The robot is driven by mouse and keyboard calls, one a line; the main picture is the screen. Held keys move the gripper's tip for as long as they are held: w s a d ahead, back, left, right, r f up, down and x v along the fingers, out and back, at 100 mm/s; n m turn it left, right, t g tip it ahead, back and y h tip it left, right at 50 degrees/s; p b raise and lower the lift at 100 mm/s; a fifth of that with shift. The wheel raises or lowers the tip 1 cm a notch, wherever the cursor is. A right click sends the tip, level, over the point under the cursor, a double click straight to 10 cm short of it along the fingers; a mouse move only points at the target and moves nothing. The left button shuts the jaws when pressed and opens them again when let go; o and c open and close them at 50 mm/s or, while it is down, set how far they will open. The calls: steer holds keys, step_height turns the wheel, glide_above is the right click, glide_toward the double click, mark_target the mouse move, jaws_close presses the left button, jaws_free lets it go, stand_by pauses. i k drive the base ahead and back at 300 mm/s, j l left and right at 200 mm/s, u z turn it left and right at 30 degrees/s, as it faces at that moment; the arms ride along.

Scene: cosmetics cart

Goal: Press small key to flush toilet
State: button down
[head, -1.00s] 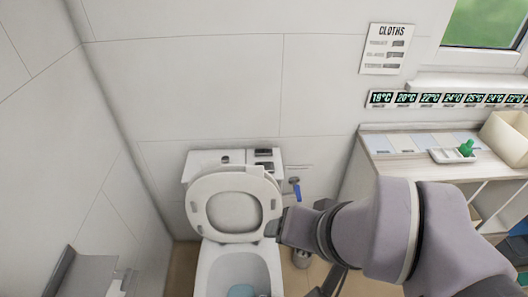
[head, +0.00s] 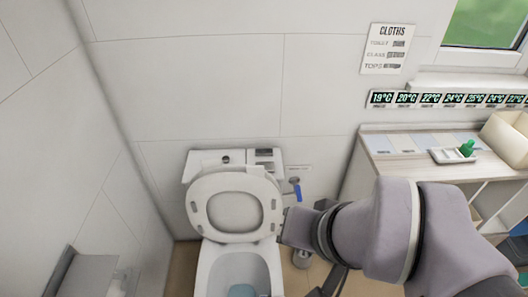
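The white toilet (head: 204,272) stands against the back wall, with its lid and seat (head: 235,203) raised against the tank. The tank top (head: 203,156) carries a round dark button (head: 225,159) on the left. A small panel with grey keys (head: 264,153) is on its right; the key sizes are too small to tell apart surely. My arm reaches in from the right, and its far end (head: 286,227) is beside the right edge of the raised seat, below and in front of the tank. It is apart from the keys.
A blue-handled valve (head: 296,186) is on the wall right of the tank. A brush holder (head: 302,258) stands on the floor below my arm. A counter (head: 385,168) with a tray and green item (head: 467,148) is at right. Wall space above the tank is clear.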

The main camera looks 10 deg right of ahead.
mark_target(259, 152)
steer(key=i+l+u, duration=0.35)
steer(key=l, duration=0.3)
steer(key=i+l+u, duration=0.15)
steer(key=l, duration=0.2)
steer(key=i, duration=0.05)
